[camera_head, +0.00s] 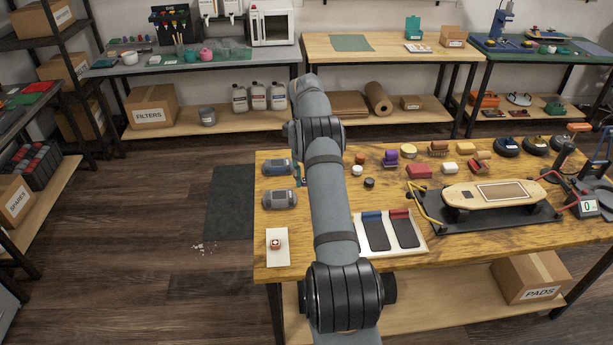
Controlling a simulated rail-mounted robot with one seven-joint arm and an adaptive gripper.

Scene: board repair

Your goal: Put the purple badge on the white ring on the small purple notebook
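A small purple object (390,156) stands toward the back of the wooden worktable. It is too small to tell whether it is the badge or the notebook. A small white round piece (357,170) lies to its left and a little nearer; I cannot tell whether it is the white ring. I cannot make out a separate badge, ring and notebook. My arm rises through the middle of the view and covers part of the worktable. My gripper is hidden, and what it holds does not show.
The worktable (330,262) holds two grey devices, a white card (277,258) with a reddish round piece, a tray of two dark slabs (375,233), and a skateboard deck (470,194) on a black mat. Small coloured items stand along the back. Bare wood shows at the front left.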

